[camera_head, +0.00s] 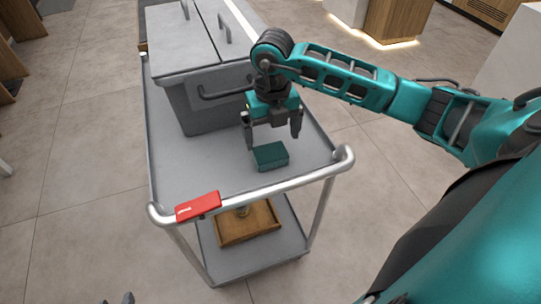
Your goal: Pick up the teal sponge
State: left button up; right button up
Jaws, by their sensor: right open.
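The teal sponge (271,156) is a small dark teal block lying on the grey top shelf of a cart (215,170), near its right front. My right gripper (273,141) hangs over the sponge, pointing down. Its two fingers are spread apart, with nothing visible between them. The sponge lies just below and slightly in front of the fingertips in the picture, apart from them. At the bottom edge, small dark tips (120,298) show, likely part of my left gripper; most of it is out of frame.
A grey lidded bin (190,95) with handles stands on the cart behind the gripper. A red label (198,206) sits on the cart's front rail (270,192). A wooden tray (246,238) is on the lower shelf. The top shelf left of the sponge is clear.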

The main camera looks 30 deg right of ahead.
aim_at(270, 151)
jog(key=f, duration=0.5)
jog(key=shift+a+b, duration=0.3)
jog(key=c, duration=0.9)
jog(key=shift+c, duration=0.2)
jog(key=shift+r, duration=0.15)
